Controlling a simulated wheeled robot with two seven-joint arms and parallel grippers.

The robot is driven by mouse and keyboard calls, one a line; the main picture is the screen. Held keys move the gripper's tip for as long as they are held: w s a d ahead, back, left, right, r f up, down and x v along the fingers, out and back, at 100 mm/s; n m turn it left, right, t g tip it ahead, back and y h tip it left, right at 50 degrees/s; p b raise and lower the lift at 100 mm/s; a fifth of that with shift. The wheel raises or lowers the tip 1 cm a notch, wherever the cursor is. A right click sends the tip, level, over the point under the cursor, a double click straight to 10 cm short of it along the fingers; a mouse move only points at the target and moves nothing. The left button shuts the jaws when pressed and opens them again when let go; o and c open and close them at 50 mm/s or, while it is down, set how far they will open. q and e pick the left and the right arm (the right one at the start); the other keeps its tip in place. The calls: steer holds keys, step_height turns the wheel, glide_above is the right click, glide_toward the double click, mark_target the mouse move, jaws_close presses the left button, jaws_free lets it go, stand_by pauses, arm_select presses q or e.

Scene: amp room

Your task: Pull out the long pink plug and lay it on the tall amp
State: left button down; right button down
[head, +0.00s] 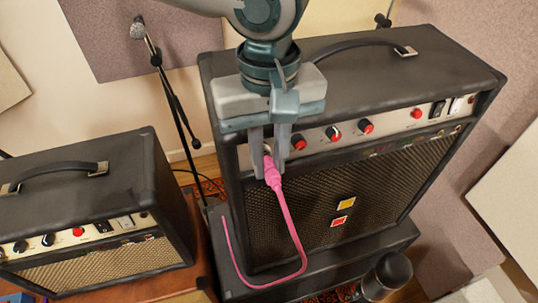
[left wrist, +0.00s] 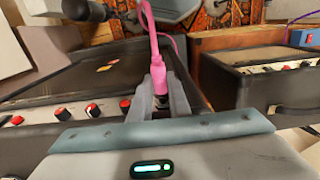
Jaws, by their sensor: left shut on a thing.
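The long pink plug (head: 272,173) is at the left end of the tall amp's control panel, its pink cable hanging down in a loop across the amp's front. My left gripper (head: 270,165) is shut on the plug. In the left wrist view the plug (left wrist: 158,75) stands between the fingers (left wrist: 160,98). Whether its tip is still in the socket is hidden by the fingers. The tall amp (head: 370,75) is black, with a flat top, a handle and red knobs; it also shows in the left wrist view (left wrist: 70,75). My right gripper is not in view.
A smaller amp (head: 90,175) stands at the left on a wooden surface. A microphone on a stand (head: 160,70) rises behind, between the amps. A black cylinder (head: 387,272) is at the lower right. The tall amp's top has bare room around its handle (head: 365,45).

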mark_target(278, 188)
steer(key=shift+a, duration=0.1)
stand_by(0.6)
arm_select(q)
steer(key=shift+s, duration=0.1)
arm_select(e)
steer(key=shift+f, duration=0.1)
arm_select(q)
steer(key=shift+s+d+r+b, duration=0.1)
steer(key=shift+s+d+b, duration=0.15)
steer(key=shift+s+b, duration=0.3)
steer(key=shift+s+d+r+b, duration=0.2)
steer(key=shift+s+b, duration=0.1)
steer(key=shift+s, duration=0.35)
steer(key=shift+s+d+r+b, duration=0.15)
steer(key=shift+s+b, duration=0.1)
steer(key=shift+s, duration=0.4)
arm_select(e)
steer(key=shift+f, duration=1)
arm_select(q)
steer(key=shift+f, duration=0.1)
